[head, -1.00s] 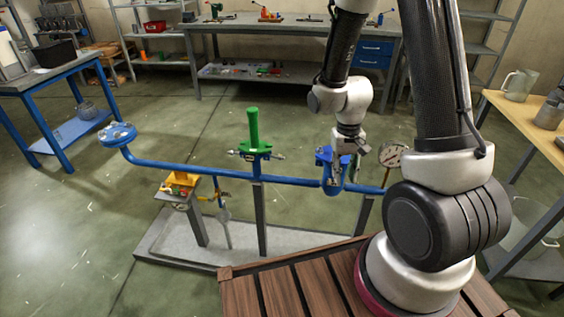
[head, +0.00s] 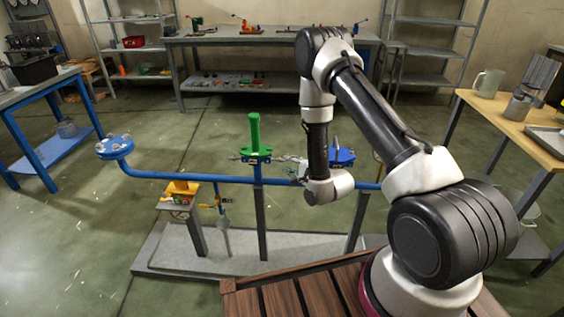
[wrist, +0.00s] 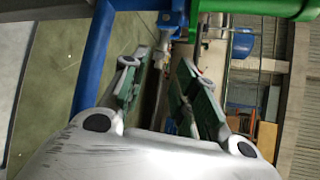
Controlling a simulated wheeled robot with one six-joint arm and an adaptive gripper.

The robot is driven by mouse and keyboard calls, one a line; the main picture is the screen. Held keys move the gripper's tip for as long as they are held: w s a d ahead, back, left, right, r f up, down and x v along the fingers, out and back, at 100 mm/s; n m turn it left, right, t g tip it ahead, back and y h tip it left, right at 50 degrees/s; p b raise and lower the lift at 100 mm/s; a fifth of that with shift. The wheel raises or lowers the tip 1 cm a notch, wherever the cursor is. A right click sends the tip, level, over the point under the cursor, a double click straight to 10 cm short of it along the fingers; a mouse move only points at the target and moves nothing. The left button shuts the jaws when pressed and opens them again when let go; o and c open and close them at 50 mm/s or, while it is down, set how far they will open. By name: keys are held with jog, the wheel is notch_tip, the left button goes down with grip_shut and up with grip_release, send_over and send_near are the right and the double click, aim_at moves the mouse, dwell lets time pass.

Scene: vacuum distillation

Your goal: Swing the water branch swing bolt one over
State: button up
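A green fitting (head: 255,152) with an upright green handle stands on the blue pipe (head: 200,178) in the head view. Grey bolt-like parts stick out from its sides; no label shows which is bolt one. My gripper (head: 291,166) is close to the right side of this fitting, partly hidden by my wrist. In the wrist view my gripper (wrist: 163,78) has its two fingers apart, with nothing clearly held between them. A small blue part (wrist: 172,20) lies ahead of the fingers, beside green metal (wrist: 258,8). The blue pipe (wrist: 92,55) runs along the left.
A blue flange (head: 342,156) stands to the right of the green fitting, partly behind my arm. A round blue flange (head: 115,147) ends the pipe at left. A yellow part (head: 182,188) sits on a lower stand. Open floor lies at left.

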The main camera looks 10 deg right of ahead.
aim_at(282, 160)
jog(key=x, duration=0.6)
jog(key=shift+w+a+f, duration=0.1)
jog(key=shift+w, duration=0.15)
jog(key=shift+c, duration=0.5)
grip_shut()
